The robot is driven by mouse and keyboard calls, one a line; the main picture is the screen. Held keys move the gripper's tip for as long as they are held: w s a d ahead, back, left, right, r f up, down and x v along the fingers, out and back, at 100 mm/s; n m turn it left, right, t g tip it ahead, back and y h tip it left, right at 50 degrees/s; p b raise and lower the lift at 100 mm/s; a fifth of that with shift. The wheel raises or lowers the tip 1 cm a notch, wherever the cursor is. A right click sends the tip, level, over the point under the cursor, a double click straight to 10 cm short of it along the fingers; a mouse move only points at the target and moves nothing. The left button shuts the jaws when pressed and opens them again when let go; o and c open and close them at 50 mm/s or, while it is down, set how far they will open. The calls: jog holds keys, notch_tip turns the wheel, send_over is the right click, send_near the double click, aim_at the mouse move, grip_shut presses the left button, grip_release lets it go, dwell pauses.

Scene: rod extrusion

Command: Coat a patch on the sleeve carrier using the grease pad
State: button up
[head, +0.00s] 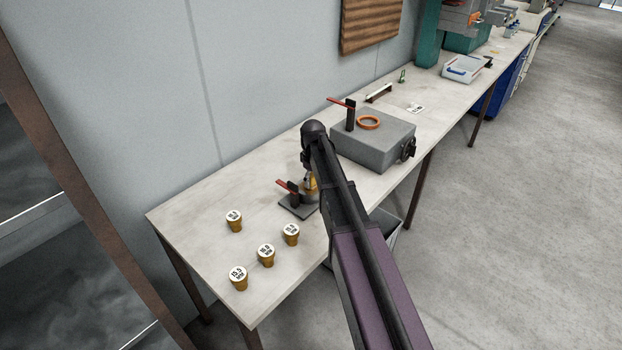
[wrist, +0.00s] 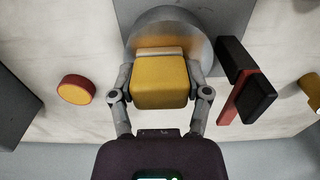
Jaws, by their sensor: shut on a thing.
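My gripper (wrist: 160,87) is shut on a yellow block with a pale strip along its far edge, which I take for the grease pad (wrist: 160,90). Its yellow also shows at the arm's end in the head view (head: 311,183). The pale edge overlaps a round grey metal body, likely the sleeve carrier (wrist: 170,19); I cannot tell whether they touch. That clamp (wrist: 242,90) is right of my gripper in the wrist view. My arm hides much of the carrier in the head view.
Several labelled tan cups, one here (head: 266,255), stand on the near bench end. A grey box (head: 375,150) with an orange ring (head: 369,122) and another clamp stands beyond my gripper. A low yellow-topped red disc (wrist: 76,89) lies left of it in the wrist view.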

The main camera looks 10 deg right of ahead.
jog(key=shift+s+d+r, duration=0.1)
jog(key=shift+s+d, duration=0.3)
jog(key=shift+s, duration=0.2)
jog(key=shift+s+d, duration=0.4)
jog(key=shift+s, duration=0.15)
jog(key=shift+w+a, duration=0.55)
jog(key=shift+w, duration=0.2)
jog(key=shift+w+a, duration=0.55)
jog(key=shift+w, duration=0.2)
jog(key=shift+w, duration=0.15)
jog(key=shift+w+a, duration=1.1)
jog(key=shift+w, duration=0.2)
jog(key=shift+r+p, duration=2.95)
jog(key=shift+p, duration=0.05)
